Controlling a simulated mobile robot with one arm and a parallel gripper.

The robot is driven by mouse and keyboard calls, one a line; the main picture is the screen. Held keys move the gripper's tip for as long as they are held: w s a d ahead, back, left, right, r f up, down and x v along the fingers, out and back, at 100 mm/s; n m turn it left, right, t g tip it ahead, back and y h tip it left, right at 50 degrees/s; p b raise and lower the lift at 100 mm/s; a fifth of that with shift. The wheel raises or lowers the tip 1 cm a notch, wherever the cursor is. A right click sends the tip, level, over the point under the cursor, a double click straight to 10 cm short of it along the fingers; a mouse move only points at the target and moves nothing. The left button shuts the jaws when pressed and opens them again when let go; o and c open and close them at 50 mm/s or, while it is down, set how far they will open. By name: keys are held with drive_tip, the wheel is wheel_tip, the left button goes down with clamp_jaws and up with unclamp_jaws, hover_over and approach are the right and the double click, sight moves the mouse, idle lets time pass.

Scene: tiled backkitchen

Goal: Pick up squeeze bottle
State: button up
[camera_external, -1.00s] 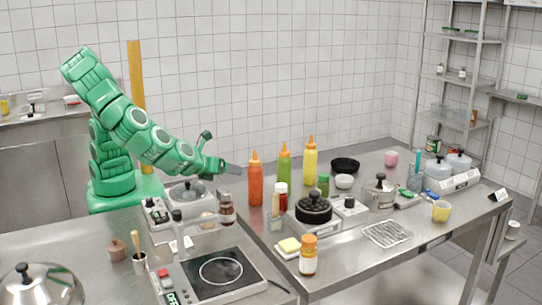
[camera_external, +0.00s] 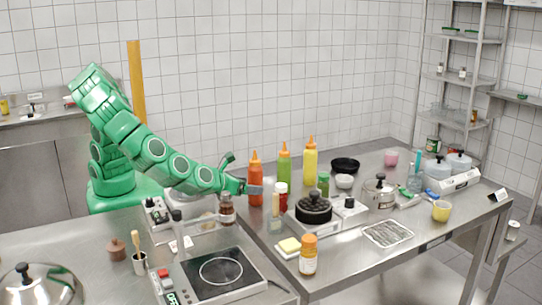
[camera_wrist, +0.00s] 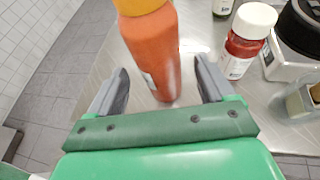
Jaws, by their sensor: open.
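Three squeeze bottles stand upright in a row on the steel table: an orange-red one (camera_external: 255,183), a green one (camera_external: 284,165) and a yellow one (camera_external: 310,160). My gripper (camera_external: 258,189) is low beside the orange-red bottle. In the wrist view the orange-red bottle (camera_wrist: 153,55) stands just ahead, its lower part between the two grey fingers of my gripper (camera_wrist: 163,88). The fingers are spread, with a visible gap on each side of the bottle. The bottle's top is cut off in the wrist view.
A red jar with a white lid (camera_wrist: 248,38) stands right of the bottle, near the right finger. A dark-lidded jar (camera_external: 227,209) stands below my forearm.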

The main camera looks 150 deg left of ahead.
sight(249, 183)
drive_tip(key=x, duration=0.3)
drive_tip(key=shift+s+a+r, duration=0.1)
drive_tip(key=shift+a+r, duration=0.15)
drive_tip(key=shift+x, duration=0.85)
drive_tip(key=c, duration=1.2)
drive_tip(key=shift+r, duration=0.1)
wheel_tip(249, 183, up, 3)
drive_tip(key=shift+d+r, duration=0.1)
drive_tip(key=shift+r, duration=0.1)
drive_tip(key=s+d+r, duration=0.4)
drive_tip(key=s, duration=0.1)
drive_tip(key=s+d+r, duration=0.5)
drive_tip(key=shift+d+r, duration=0.2)
drive_tip(key=shift+d, duration=0.1)
